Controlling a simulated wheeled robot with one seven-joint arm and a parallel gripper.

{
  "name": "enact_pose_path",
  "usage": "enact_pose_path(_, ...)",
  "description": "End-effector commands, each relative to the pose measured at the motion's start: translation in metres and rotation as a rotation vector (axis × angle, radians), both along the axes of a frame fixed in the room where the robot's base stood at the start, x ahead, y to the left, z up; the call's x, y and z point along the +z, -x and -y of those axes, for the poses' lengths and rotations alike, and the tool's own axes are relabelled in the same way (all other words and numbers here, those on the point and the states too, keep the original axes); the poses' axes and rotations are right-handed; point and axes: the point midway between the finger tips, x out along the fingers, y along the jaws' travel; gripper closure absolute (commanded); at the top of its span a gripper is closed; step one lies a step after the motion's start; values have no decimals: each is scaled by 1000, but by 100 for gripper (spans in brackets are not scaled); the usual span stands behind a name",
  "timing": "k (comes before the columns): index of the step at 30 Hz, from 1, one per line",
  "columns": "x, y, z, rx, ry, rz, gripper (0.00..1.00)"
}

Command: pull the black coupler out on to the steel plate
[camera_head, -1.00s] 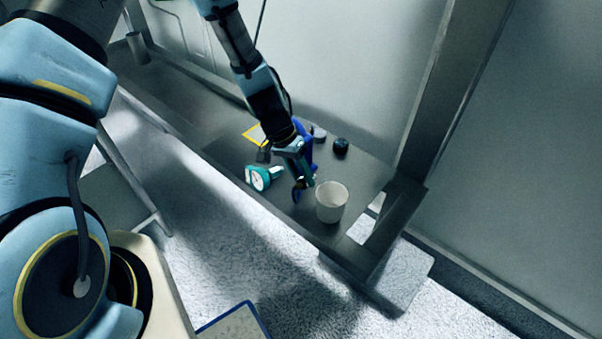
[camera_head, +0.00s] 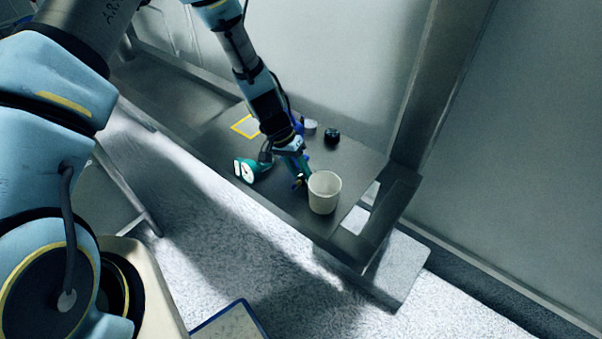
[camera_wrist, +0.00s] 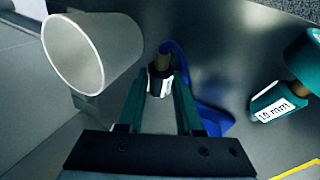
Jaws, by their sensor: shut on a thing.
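The black coupler (camera_wrist: 160,82), a small dark piece with a pale label and a brass end, sits between my fingertips in the wrist view. My gripper (camera_wrist: 161,92) is shut on it. In the head view my gripper (camera_head: 302,180) is low over the dark steel plate (camera_head: 285,205), just left of the white cup; the coupler is too small to make out clearly there. A blue curved part (camera_wrist: 206,112) lies behind the right finger in the wrist view and is partly hidden. I cannot tell whether the coupler touches it or the plate.
A white cup (camera_head: 324,193) stands close at right; it also shows in the wrist view (camera_wrist: 92,55). A teal gauge (camera_head: 246,170) lies at left. A black knob-like piece (camera_head: 331,136) and a grey one (camera_head: 309,126) sit behind, near a yellow-edged square (camera_head: 245,126).

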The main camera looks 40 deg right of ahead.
Motion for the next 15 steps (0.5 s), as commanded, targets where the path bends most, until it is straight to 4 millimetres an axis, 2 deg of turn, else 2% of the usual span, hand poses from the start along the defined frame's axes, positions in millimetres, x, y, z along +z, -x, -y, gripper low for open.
enact_pose_path(11, -2, 0, 0, 1, 0, 0, 100)
enact_pose_path(12, -2, 0, 0, 1, 0, 0, 61)
enact_pose_path(15, -2, 0, 0, 1, 0, 0, 50)
